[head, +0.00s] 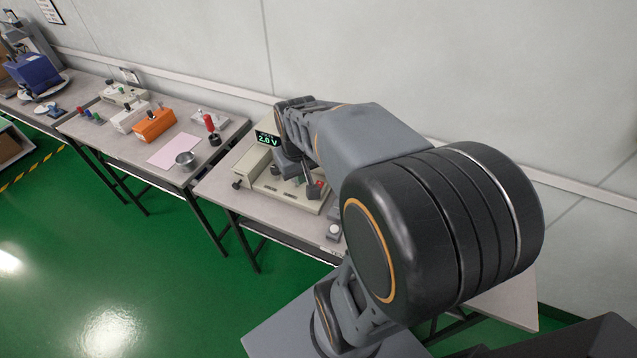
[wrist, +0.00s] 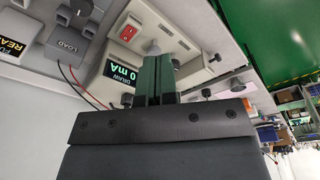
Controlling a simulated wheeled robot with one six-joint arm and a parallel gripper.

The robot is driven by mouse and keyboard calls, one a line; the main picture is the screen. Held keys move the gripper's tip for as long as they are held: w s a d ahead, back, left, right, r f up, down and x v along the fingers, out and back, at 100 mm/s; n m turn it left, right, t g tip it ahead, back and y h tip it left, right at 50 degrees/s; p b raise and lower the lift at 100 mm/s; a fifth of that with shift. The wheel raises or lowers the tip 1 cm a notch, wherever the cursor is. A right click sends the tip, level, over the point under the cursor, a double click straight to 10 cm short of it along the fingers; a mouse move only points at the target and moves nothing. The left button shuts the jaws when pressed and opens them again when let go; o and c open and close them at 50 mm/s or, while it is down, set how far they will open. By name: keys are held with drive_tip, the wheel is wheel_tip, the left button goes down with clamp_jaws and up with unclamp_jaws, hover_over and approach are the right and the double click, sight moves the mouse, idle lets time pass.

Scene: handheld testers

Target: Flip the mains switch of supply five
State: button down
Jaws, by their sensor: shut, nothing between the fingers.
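A beige bench supply (head: 248,160) with a lit 2.0 V display (head: 268,138) stands on the table beneath my arm. In the wrist view, a beige unit (wrist: 185,20) carries a red rocker switch (wrist: 130,33) in a pale surround and a display reading DRAW 0 mA (wrist: 120,72). I cannot read a supply number. My gripper (wrist: 154,62) is shut and empty, its fingertips close to the unit's face beside the red switch. I cannot tell whether they touch it. In the head view my arm hides part of the supply.
A grey LOAD box (wrist: 75,42) with red and black leads sits beside the unit. On the left table are an orange box (head: 154,125), a metal cup (head: 186,159) and a pink sheet (head: 172,151). The wall is close behind the tables; green floor is open in front.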

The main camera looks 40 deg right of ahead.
sight(320, 184)
drive_tip(key=w+d+f+n+g+b, duration=0.1)
drive_tip(key=w+d+f+n, duration=0.1)
drive_tip(key=w+d+n, duration=0.4)
drive_tip(key=d+n, duration=0.1)
drive_tip(key=d, duration=0.2)
drive_tip(key=shift+d, duration=0.4)
drive_tip(key=f, duration=0.4)
drive_tip(key=d+f, duration=0.1)
drive_tip(key=f, duration=0.4)
drive_tip(key=w+f, duration=0.1)
drive_tip(key=f, duration=0.4)
drive_tip(key=shift+d+b, duration=0.25)
drive_tip(key=shift+b, duration=0.15)
drive_tip(key=shift+a, duration=0.1)
